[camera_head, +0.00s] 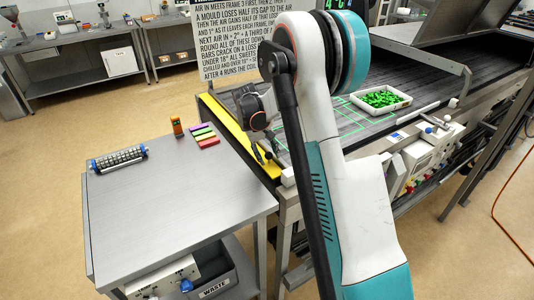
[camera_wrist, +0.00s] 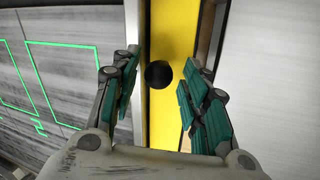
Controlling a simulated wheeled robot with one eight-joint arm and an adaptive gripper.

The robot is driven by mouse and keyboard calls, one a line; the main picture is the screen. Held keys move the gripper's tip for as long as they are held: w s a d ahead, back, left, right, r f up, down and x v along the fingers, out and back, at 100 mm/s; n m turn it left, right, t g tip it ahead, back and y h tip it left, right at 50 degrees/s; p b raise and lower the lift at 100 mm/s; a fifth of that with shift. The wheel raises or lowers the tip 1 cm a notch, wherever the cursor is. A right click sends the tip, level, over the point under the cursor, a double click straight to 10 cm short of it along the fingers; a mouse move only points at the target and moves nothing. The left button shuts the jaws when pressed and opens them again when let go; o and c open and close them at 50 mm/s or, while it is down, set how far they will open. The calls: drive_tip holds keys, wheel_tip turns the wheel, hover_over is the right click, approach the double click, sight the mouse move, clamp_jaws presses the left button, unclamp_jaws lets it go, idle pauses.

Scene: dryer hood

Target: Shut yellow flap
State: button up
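The yellow flap (camera_head: 222,119) is a long strip along the left end of the dark conveyor bed in the head view. In the wrist view the yellow flap (camera_wrist: 171,35) runs up the middle, with a round black knob (camera_wrist: 158,74) on its face. My gripper (camera_wrist: 157,88) is open, one finger on each side of the knob, with gaps to both fingers. In the head view my gripper (camera_head: 264,154) is over the flap's near half, and my arm hides part of the bed behind it.
A metal side table (camera_head: 170,210) stands left of the flap, holding a roller tool (camera_head: 118,158), an orange bottle (camera_head: 177,125) and coloured bars (camera_head: 205,138). A white tray of green sweets (camera_head: 381,100) sits on the bed. A sign (camera_head: 240,40) stands behind the flap.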

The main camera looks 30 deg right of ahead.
drive_tip(key=c, duration=0.7)
drive_tip(key=shift+d+f+y, duration=0.2)
drive_tip(key=shift+d+y, duration=0.05)
drive_tip(key=shift+y, duration=0.35)
drive_tip(key=o, duration=1.1)
drive_tip(key=shift+r, duration=0.1)
drive_tip(key=r, duration=0.4)
drive_tip(key=a+r, duration=0.1)
drive_tip(key=r, duration=0.2)
drive_tip(key=a+r, duration=0.1)
drive_tip(key=r, duration=0.3)
drive_tip(key=shift+w+r, duration=0.3)
drive_tip(key=shift+r, duration=0.05)
